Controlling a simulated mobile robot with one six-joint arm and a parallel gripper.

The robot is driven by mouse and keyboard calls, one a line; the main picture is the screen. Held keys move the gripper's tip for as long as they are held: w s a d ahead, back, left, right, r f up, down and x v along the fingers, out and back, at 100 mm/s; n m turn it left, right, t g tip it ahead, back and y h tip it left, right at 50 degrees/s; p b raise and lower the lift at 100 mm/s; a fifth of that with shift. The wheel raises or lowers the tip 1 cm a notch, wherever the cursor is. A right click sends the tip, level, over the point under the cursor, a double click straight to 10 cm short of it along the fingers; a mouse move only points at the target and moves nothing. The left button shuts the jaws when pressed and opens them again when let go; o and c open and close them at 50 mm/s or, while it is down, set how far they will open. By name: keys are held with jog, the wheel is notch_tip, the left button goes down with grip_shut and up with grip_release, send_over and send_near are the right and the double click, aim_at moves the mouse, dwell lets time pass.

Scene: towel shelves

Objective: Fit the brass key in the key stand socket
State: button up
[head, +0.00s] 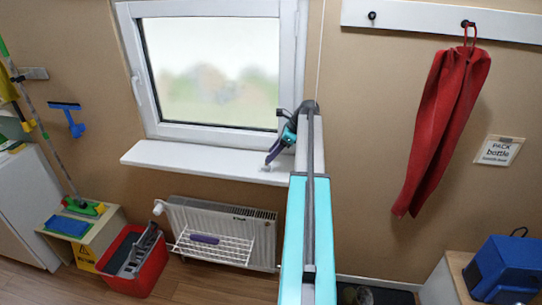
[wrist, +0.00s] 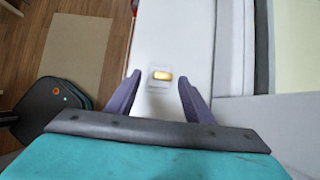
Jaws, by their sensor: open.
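A small brass-coloured piece (wrist: 162,75), which looks like the brass key, lies on a pale square base on the white window sill (wrist: 155,106). I cannot tell whether that base is the key stand or whether the key sits in a socket. My gripper (wrist: 160,78) is open, its two purple fingers spread to the left and right of the brass piece without visible contact. In the head view my gripper (head: 271,157) is low over the right end of the sill (head: 195,161). The key is too small to make out there.
A window (head: 210,70) stands behind the sill and a radiator (head: 185,215) with a wire rack (head: 215,248) is below. A red towel (head: 445,125) hangs at right. A red bucket (head: 133,265) and a step stool (head: 90,235) stand at lower left.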

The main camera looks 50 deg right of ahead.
jog(key=b+v, duration=0.4)
jog(key=v, duration=0.8)
dwell(0.8)
